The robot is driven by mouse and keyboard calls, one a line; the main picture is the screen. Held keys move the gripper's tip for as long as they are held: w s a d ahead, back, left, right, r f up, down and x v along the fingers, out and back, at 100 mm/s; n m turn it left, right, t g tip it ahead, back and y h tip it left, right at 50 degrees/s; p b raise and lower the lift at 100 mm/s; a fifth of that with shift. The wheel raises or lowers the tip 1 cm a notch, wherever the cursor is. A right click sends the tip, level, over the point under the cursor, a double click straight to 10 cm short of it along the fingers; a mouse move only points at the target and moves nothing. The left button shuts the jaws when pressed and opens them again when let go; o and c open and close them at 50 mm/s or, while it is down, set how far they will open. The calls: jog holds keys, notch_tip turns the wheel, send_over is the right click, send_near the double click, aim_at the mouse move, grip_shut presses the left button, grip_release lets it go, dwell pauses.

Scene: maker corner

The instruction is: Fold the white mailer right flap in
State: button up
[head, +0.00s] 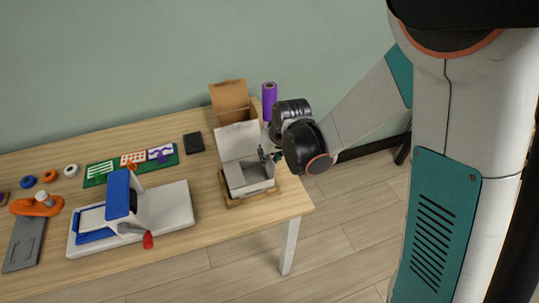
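The white mailer (238,141) stands near the right end of the table. Its back panel is raised, and the box part in front of it is open at the top. My gripper (266,157) is at the mailer's right side, over or against its right edge, pointing down and left. The right flap is largely hidden behind my gripper and wrist, so I cannot tell its angle or whether my gripper touches it. The fingers are too small and dark to show whether they are open or shut.
The mailer sits on a brown wooden base (233,203). Behind it are an open brown cardboard box (230,96) and a purple roll (269,96). Left are a black block (194,142), a green mat (96,178) and a white-and-blue press (175,208). The table's right edge is close.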

grip_shut()
jog(key=a+h+b, duration=0.1)
jog(key=t+h+b, duration=0.1)
jog(key=h, duration=0.1)
jog(key=a+n+h+b, duration=0.1)
jog(key=h, duration=0.1)
jog(key=shift+s+a+f+t, duration=0.3)
jog(key=shift+s+f+t, duration=0.1)
jog(key=h+b, duration=0.1)
jog(key=h, duration=0.1)
jog(key=a+f+n+t+h+b, duration=0.1)
jog(key=h, duration=0.1)
jog(key=shift+s+a+t, duration=0.15)
jog(key=shift+t, duration=0.15)
jog(key=shift+s+a+f+n+t+h, duration=0.15)
jog(key=shift+f+t+h, duration=0.1)
jog(key=shift+h, duration=0.3)
jog(key=shift+w+a+f+n+t+h, duration=0.1)
jog(key=shift+n+t+h, duration=0.15)
jog(key=shift+h, duration=0.25)
jog(key=shift+s+a+f+n+t+h, duration=0.1)
jog(key=shift+f+t+h, duration=0.15)
jog(key=shift+h, duration=0.3)
